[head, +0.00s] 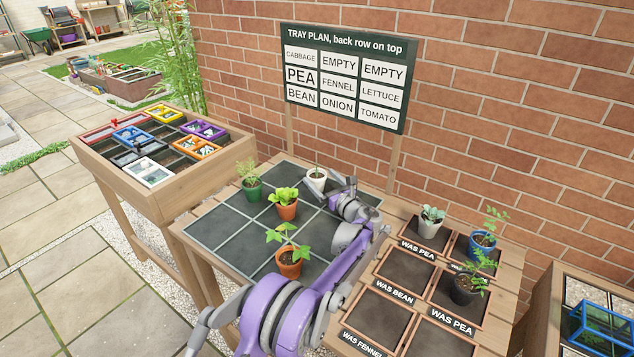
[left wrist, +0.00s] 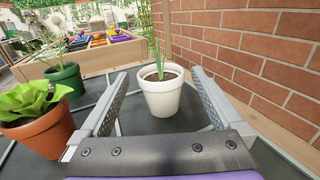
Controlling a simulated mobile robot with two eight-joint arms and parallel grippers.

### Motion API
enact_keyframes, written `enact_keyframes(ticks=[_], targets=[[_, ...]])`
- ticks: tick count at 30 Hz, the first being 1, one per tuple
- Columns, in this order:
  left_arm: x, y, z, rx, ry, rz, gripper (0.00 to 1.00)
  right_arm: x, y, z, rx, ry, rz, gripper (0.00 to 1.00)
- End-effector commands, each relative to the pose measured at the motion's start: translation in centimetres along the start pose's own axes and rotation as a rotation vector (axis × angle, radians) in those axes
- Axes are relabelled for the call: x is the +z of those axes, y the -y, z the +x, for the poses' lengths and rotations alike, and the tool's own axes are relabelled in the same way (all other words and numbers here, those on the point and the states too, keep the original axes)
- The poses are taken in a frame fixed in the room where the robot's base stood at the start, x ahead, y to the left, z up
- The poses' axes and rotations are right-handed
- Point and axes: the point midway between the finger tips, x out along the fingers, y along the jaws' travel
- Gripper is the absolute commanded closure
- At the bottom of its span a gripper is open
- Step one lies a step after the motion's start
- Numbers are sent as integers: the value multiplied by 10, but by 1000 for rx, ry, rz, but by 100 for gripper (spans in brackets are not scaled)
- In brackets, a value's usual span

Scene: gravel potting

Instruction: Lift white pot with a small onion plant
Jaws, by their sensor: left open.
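The white pot (head: 317,184) with a small onion plant stands upright on the dark gridded tray, in its back row. Thin green onion leaves rise from dark soil. My left gripper (head: 333,187) is open just beside the pot at its right. In the left wrist view the white pot (left wrist: 161,97) stands ahead, between the lines of the two open fingers (left wrist: 160,77). Clear gaps show on both sides, and nothing is held. My right gripper is not in view.
A green pot (head: 251,189) and two terracotta pots (head: 287,211) (head: 289,266) stand on the gridded tray (head: 218,218). A brick wall (head: 480,110) and the plan sign (head: 344,78) are behind.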

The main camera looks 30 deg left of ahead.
Motion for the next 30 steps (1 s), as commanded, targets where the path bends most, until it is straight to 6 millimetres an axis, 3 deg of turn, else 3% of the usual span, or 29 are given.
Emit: enact_keyframes(ticks=[6,15,27,29,30], targets=[[-1,0,32,3,0,1,0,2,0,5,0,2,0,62],[0,1,37,1,0,0,0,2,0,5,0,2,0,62],[0,1,37,1,0,0,72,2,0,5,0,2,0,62],[0,1,37,1,0,0,83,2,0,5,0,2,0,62],[0,1,36,1,0,0,83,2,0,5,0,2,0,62]])
